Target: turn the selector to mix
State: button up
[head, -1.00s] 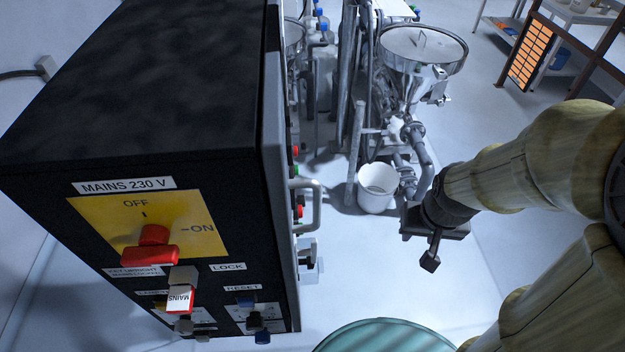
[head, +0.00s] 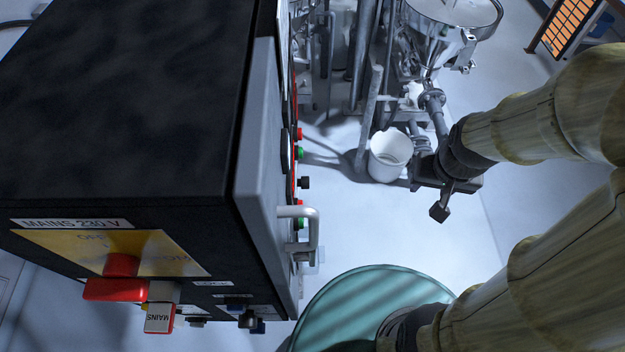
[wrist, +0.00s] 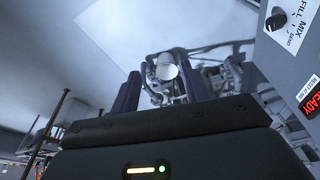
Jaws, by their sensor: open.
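The selector (wrist: 275,20) is a dark knob beside a white plate lettered FILL, MIX and SEND, at the upper right edge of the wrist view. Which word it points to is too small to tell. In the head view the panel face is seen nearly edge-on, and I cannot tell which protruding knob is the selector. My gripper (head: 439,205) is out in front of the panel, to its right and apart from it. In the wrist view my gripper (wrist: 166,88) has its two dark fingers spread, with nothing between them.
The black cabinet (head: 120,90) fills the left, with a grey door and a handle (head: 313,232) jutting out. A red mains switch (head: 115,288) is on its near side. A white bucket (head: 388,165) and a steel hopper (head: 430,50) stand beyond my gripper. Pale floor lies between.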

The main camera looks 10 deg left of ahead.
jog(key=shift+o, duration=0.3)
notch_tip(320, 180, down, 8)
jog(key=a+m+g+y+b, duration=0.1)
jog(key=m+g+b, duration=0.2)
jog(key=shift+w+r+m+g+y, duration=0.15)
jog(key=shift+w+m+g+y, duration=0.2)
jog(key=shift+m+g+y, duration=0.05)
jog(key=w+a+f+m+g+y+b, duration=0.2)
jog(key=w+a+f+m+y+b, duration=0.5)
jog(key=y, duration=0.8)
jog(key=w+f+m+b, duration=0.1)
jog(key=w+f+m, duration=0.2)
jog(key=m, duration=0.1)
jog(key=shift+w+f+m+g+y, duration=0.3)
jog(key=shift+f+g+y, duration=0.1)
jog(key=shift+a, duration=0.1)
jog(key=p, duration=0.4)
send_near(305, 182)
jog(key=a+f, duration=0.2)
jog(key=a, duration=0.6)
jog(key=shift+s+r, duration=0.15)
jog(key=shift+s, duration=0.3)
